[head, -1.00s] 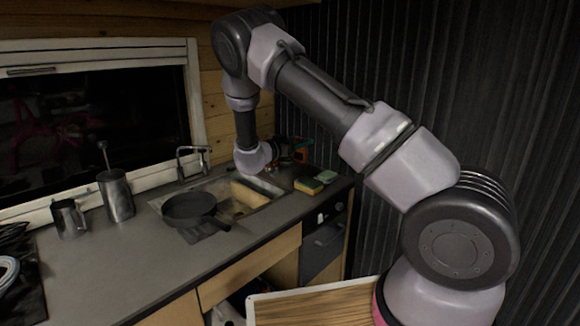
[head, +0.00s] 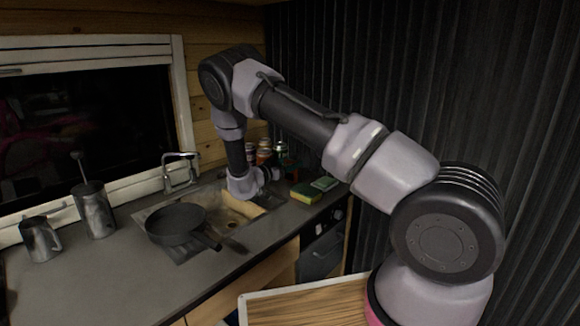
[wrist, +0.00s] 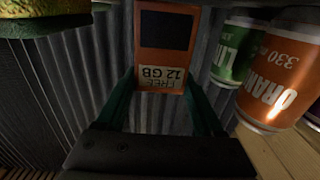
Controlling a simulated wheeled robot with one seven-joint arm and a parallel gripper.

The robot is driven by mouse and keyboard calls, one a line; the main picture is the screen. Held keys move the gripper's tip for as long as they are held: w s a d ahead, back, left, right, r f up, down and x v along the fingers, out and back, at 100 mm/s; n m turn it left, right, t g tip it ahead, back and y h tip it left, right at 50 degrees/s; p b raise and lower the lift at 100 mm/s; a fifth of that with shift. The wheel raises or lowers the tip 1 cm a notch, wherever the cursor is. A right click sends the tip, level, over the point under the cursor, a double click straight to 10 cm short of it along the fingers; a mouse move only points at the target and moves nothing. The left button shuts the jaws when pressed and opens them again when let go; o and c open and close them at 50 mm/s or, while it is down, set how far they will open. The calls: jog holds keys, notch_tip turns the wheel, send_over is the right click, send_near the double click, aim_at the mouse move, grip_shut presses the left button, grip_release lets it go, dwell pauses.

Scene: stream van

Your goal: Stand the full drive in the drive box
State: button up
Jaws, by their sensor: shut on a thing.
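My gripper shows in the wrist view (wrist: 163,92) with its green fingers shut on an orange drive (wrist: 166,60). The drive has a dark panel and a pale label on which "FREE" and "12 GB" can be read. No label with the word full is in view. I cannot pick out a drive box in either view.
A green can (wrist: 238,55) and an orange can (wrist: 283,75) stand right of the drive. A sponge (wrist: 45,15) is at upper left. In the head view, a pan (head: 175,224) sits over the sink (head: 262,207), sponges (head: 305,193) lie right, and metal jugs (head: 94,210) stand left.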

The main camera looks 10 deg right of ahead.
jog(key=shift+f, duration=0.45)
jog(key=o, duration=1.4)
jog(key=shift+f, duration=0.1)
jog(key=shift+o, duration=0.2)
